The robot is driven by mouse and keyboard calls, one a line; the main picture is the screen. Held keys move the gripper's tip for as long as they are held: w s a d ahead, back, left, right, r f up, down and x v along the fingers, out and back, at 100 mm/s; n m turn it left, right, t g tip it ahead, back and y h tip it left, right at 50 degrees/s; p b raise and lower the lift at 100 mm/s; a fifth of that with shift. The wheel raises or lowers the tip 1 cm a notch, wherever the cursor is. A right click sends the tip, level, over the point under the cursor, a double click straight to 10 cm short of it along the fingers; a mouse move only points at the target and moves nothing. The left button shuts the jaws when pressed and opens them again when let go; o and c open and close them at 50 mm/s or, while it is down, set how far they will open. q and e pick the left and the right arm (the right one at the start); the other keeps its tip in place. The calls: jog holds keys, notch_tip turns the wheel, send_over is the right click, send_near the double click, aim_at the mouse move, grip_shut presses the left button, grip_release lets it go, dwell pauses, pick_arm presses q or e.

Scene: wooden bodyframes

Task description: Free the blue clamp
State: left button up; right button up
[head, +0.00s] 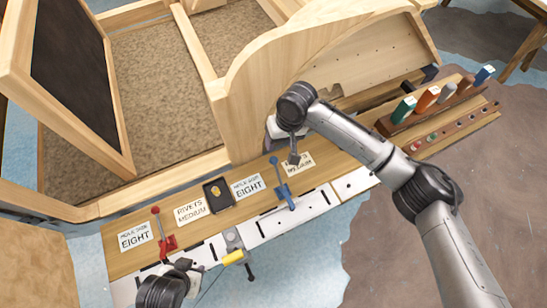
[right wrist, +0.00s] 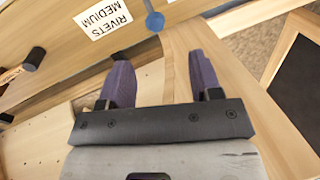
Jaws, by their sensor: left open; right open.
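The blue clamp (head: 284,188) stands on the white metal strip along the front of the wooden bench, its blue handle upright. In the right wrist view a blue round end (right wrist: 154,21), likely its handle, lies beyond and roughly between my fingertips, apart from them. My right gripper (right wrist: 160,60) is open with two purple fingers and nothing between them. In the head view it hangs over the bench just behind the blue clamp, its fingers mostly hidden by the arm. My left gripper (head: 183,266) is at the lower left, near the red clamp (head: 162,232), its fingers partly hidden.
A grey clamp with a yellow grip (head: 233,250) stands between the red and blue clamps. A curved wooden panel (head: 240,110) rises behind. A rack of coloured handles (head: 428,100) stands at the right.

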aim_at(275, 158)
jog(key=x, duration=0.3)
jog(key=b+x, duration=0.1)
jog(key=x, duration=0.3)
jog(key=w+b+x, duration=0.1)
jog(key=x, duration=0.3)
jog(key=shift+d+f, duration=0.2)
jog(key=shift+d, duration=0.1)
jog(key=shift+a+f, duration=0.15)
jog(key=shift+f, duration=0.5)
jog(key=shift+f, duration=0.1)
grip_shut()
